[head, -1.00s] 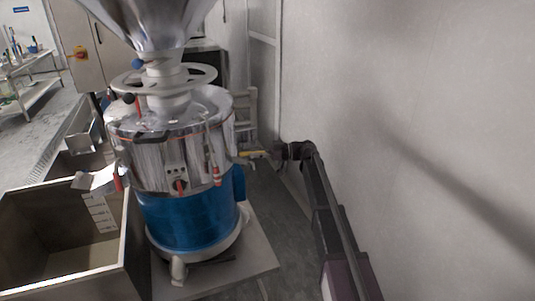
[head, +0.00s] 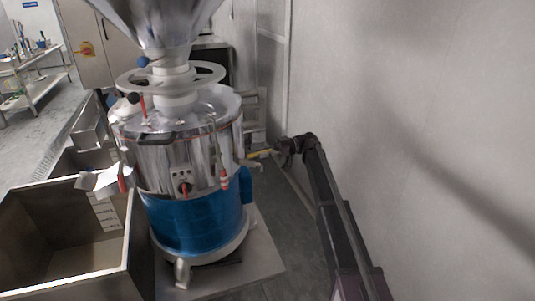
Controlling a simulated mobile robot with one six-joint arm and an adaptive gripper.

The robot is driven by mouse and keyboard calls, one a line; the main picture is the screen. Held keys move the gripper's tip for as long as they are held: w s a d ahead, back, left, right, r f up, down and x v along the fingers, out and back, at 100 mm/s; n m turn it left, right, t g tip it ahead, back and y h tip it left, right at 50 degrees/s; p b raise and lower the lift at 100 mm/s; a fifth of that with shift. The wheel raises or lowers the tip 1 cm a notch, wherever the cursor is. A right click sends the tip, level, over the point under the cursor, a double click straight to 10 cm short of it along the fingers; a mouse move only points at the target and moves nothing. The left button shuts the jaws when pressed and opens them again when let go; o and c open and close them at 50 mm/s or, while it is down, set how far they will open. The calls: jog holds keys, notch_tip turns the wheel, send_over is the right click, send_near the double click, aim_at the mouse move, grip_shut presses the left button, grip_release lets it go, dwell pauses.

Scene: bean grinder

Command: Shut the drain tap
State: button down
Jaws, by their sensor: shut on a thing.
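The bean grinder (head: 180,160) has a polished steel drum over a blue base, with a large steel funnel on top. The drain tap's yellow handle (head: 262,153) shows as a small strip at the right side of the drum. My gripper (head: 279,151) reaches in from the right at the handle's outer end and is shut on it. The fingertips are small and dark in this view. The tap body beneath the handle is mostly too small to make out.
An open steel bin (head: 70,240) stands at the front left against the grinder. A pale wall (head: 420,120) runs close along the right of my arm. A shelf rack (head: 30,80) stands far back left. Grey floor is free between grinder and wall.

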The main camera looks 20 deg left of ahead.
jog(key=shift+w+d, duration=0.2)
jog(key=shift+s, duration=0.1)
jog(key=c, duration=0.6)
grip_release()
jog(key=shift+a, duration=0.2)
jog(key=shift+d, duration=0.1)
jog(key=v, duration=0.7)
jog(key=shift+w, duration=0.2)
jog(key=shift+d, duration=0.1)
